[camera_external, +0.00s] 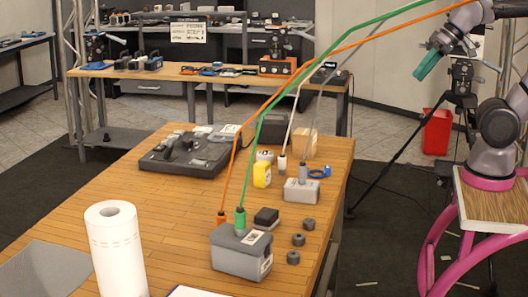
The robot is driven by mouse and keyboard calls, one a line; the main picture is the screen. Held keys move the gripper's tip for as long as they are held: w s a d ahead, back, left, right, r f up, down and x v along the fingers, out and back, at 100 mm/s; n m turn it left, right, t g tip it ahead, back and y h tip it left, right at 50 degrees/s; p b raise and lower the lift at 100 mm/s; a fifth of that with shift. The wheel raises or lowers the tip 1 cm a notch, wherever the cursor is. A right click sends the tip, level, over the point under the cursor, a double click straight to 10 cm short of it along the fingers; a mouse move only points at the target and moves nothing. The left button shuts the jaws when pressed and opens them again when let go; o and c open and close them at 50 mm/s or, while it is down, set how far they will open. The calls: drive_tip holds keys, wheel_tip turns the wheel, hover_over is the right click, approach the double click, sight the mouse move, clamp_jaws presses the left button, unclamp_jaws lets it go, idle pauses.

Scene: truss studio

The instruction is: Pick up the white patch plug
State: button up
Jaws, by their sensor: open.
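The white patch plug (282,163) is a small upright plug on the wooden table (180,220), with a pale cable rising from its top. It stands between a yellow object (262,174) and a grey plug (303,172) on a small grey box (301,191). I cannot tell whether the white plug rests on the table or in something low. My gripper (427,66), with green fingers, is high at the upper right, beyond the table's right edge and far from the plug. It is open and holds nothing visible.
Orange (221,217) and green (239,220) plugs stand at a larger grey box (241,250); their cables, with a grey one, slant up right. A blue tape roll (320,172), black block (266,217), several dark round pieces and a paper roll (117,250) share the table. The left middle is clear.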

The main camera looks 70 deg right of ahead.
drive_tip(key=w+a+f+m+g+y, duration=0.1)
drive_tip(key=w+f+m+g+y, duration=0.3)
drive_tip(key=w, duration=0.8)
drive_tip(key=m+t+y, duration=0.4)
drive_tip(key=m+t, duration=0.2)
drive_tip(key=m, duration=1.2)
hover_over(282, 165)
drive_tip(key=s+d, duration=0.5)
drive_tip(key=d, duration=0.1)
drive_tip(key=f, duration=2.7)
drive_tip(key=shift+w+d+f, duration=0.15)
drive_tip(key=shift+w+f, duration=0.05)
drive_tip(key=shift+f, duration=0.2)
drive_tip(key=x, duration=1)
drive_tip(key=shift+w+f, duration=0.25)
drive_tip(key=shift+w, duration=0.05)
clamp_jaws()
